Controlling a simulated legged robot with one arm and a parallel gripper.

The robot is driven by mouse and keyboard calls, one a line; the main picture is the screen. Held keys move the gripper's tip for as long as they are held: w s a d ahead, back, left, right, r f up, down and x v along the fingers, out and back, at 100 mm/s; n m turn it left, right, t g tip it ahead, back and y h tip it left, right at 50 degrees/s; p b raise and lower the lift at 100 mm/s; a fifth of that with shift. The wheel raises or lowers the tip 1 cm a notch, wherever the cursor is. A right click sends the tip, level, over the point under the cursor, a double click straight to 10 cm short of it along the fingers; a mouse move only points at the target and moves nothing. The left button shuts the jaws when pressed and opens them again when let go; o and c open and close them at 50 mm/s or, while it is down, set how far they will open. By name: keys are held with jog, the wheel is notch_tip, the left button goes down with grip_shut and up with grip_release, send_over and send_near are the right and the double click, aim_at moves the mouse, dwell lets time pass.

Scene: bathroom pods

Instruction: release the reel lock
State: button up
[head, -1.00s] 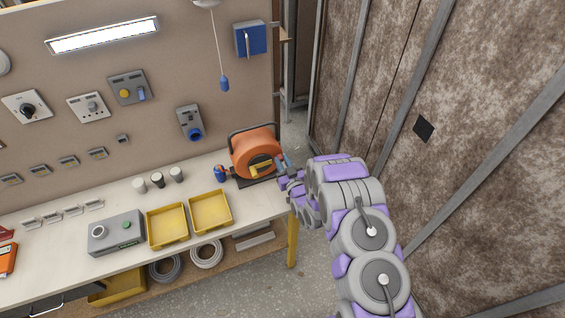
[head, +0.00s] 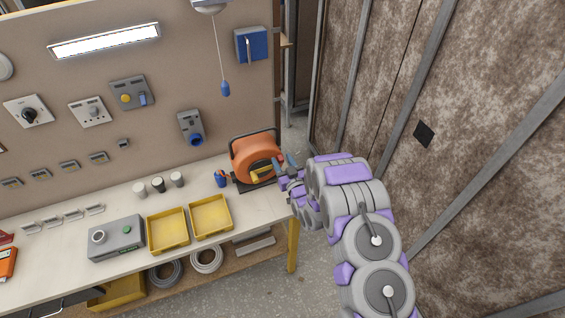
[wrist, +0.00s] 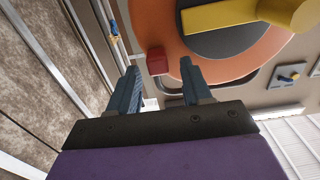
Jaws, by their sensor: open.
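An orange cable reel (head: 257,157) stands on a dark base at the right end of the workbench. It has a yellow crank (head: 263,174), which also shows close up in the wrist view (wrist: 235,14). In the wrist view a small red block (wrist: 157,61), which looks like the reel lock, sits at the edge of the orange disc. My gripper (wrist: 162,82) is open and empty, with the red block beyond and between its two fingertips. In the head view my gripper (head: 286,168) is at the right side of the reel, partly hidden by the arm.
Yellow trays (head: 210,216), several small cups (head: 158,185) and a grey control box (head: 116,238) stand on the bench (head: 130,205) to the left. A brown wall (head: 450,100) rises on the right.

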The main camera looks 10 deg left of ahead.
jog(key=shift+s+d, duration=0.1)
jog(key=b+v, duration=0.2)
jog(key=v, duration=1.5)
jog(key=shift+f, duration=0.1)
dwell(0.3)
